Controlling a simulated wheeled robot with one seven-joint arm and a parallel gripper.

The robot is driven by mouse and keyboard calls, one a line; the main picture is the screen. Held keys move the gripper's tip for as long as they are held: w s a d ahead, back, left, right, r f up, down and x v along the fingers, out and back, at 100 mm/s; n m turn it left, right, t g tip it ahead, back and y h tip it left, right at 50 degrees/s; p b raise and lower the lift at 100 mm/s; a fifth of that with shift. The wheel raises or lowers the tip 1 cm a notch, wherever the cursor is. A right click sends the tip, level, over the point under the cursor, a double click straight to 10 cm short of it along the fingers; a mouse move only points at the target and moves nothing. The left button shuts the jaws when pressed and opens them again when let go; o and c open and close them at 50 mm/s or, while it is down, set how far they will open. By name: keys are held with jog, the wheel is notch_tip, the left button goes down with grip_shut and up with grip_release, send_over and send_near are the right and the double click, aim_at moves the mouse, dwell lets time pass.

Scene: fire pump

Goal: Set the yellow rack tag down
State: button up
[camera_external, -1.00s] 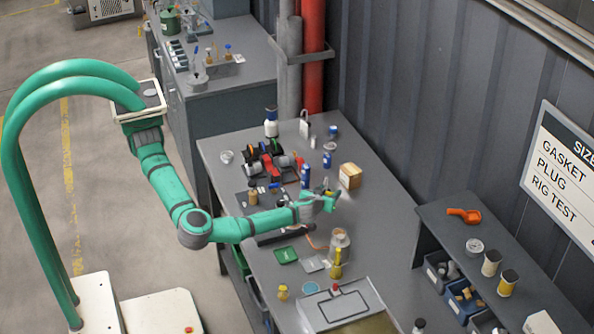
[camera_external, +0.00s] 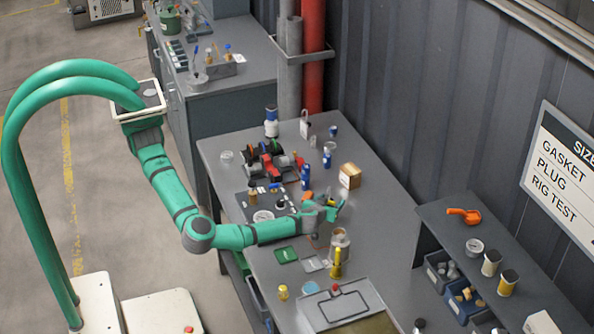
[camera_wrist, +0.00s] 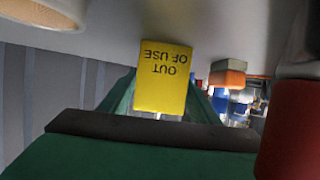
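The yellow rack tag (camera_wrist: 163,78) reads "OUT OF USE" upside down in the wrist view. It sits between the green fingers of my gripper (camera_wrist: 163,100), which appear closed on its two sides. In the external view my gripper (camera_external: 331,208) is low over the middle of the grey workbench (camera_external: 380,215), left of the brown box's near side and behind the metal-and-tan jar (camera_external: 340,240). The tag cannot be made out clearly there. Whether it touches the bench is unclear.
A cardboard box (camera_external: 350,176), blue cans (camera_external: 305,178) and an orange-topped item (camera_external: 308,196) stand close behind my gripper. The bench's right side is clear.

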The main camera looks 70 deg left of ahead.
jog(key=shift+o, duration=0.2)
jog(key=shift+r, duration=0.3)
jog(key=v, duration=1.2)
